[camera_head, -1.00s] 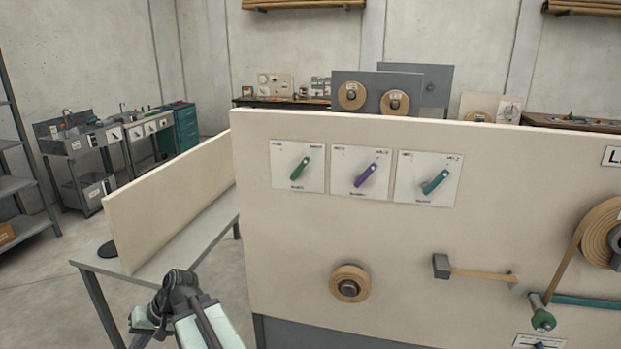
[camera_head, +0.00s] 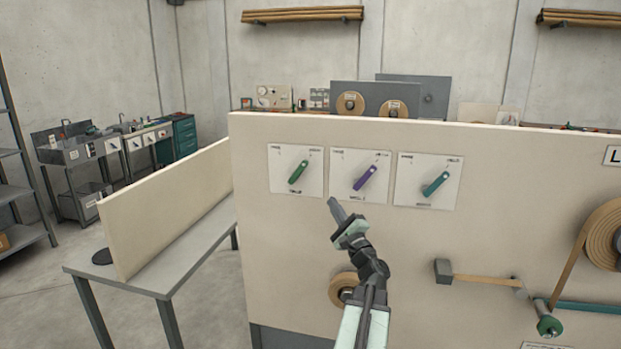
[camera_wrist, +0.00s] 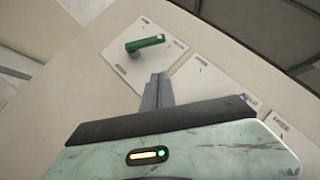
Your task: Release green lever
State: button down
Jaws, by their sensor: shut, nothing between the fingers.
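The green lever (camera_head: 298,172) is on the leftmost of three white plates on the upright beige panel, its handle tilted up to the right. In the wrist view the green lever (camera_wrist: 146,43) lies just beyond my fingertips, slightly left of them. My gripper (camera_head: 335,203) is shut and empty, raised in front of the panel below and right of the green lever, apart from it in the head view. The shut fingertips also show in the wrist view (camera_wrist: 158,80). How far they are from the panel is hard to tell.
A purple lever (camera_head: 365,178) and a teal lever (camera_head: 436,184) sit on plates to the right. My arm partly hides a tape roll (camera_head: 340,286) below. A grey block (camera_head: 443,272) and a large roll (camera_head: 604,236) are farther right. The panel left of the plates is bare.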

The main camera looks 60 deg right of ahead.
aim_at(298, 172)
jog(key=shift+w+a+r+p+x, duration=0.3)
jog(key=shift+p+x, duration=0.75)
jog(key=shift+x, duration=1.1)
jog(key=shift+w+a+r+p+x, duration=0.1)
jog(key=shift+a+p+x, duration=0.45)
jog(key=shift+p+x, duration=1.1)
jog(key=shift+w+a+r+p+x, duration=0.15)
jog(key=shift+a+p+x, duration=0.3)
jog(key=shift+x, duration=2.2)
